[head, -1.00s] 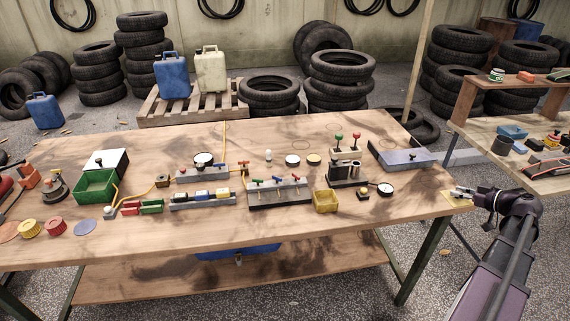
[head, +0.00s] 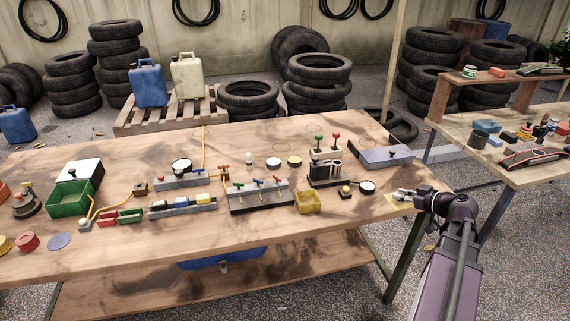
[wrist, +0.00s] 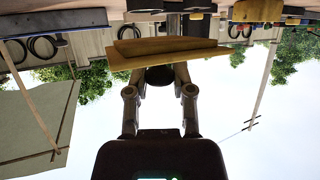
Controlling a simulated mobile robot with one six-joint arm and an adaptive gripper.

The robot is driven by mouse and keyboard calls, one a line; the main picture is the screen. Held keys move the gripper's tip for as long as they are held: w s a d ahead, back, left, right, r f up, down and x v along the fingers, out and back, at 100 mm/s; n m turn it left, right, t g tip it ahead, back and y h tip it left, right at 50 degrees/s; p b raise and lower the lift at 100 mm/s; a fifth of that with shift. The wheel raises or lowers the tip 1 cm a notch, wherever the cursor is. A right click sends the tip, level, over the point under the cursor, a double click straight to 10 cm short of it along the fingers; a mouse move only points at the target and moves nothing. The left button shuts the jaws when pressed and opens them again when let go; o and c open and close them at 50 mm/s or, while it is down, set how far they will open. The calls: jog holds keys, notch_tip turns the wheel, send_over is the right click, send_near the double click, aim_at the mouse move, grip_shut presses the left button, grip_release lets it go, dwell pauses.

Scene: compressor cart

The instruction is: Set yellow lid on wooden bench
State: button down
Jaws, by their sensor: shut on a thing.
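My gripper (head: 404,196) is shut on the yellow lid (head: 396,207), a thin flat square plate. The lid shows over the right end of the large wooden bench (head: 280,232); I cannot tell whether it touches the top. In the wrist view the lid (wrist: 125,61) appears as a tan-yellow slab with a raised part, across the fingertips of my gripper (wrist: 160,76). A yellow open box (head: 308,202) stands on the bench to the left of my gripper.
A small gauge (head: 367,188) and a grey-blue case (head: 387,157) lie near my gripper. A lever block (head: 325,172) and a valve block (head: 262,198) stand further left. A second wooden table (head: 505,176) is at the right. The bench's front right top is clear.

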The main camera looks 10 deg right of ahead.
jog(key=b, duration=0.2)
send_over(411, 189)
jog(key=shift+d+f, duration=0.15)
jog(key=shift+f, duration=0.6)
jog(key=shift+f, duration=0.1)
jog(key=shift+f+b, duration=1.55)
jog(key=shift+f, duration=0.15)
jog(key=shift+f, duration=0.2)
jog(key=shift+c, duration=2.4)
grip_release()
jog(key=shift+r, duration=0.1)
jog(key=shift+r, duration=0.15)
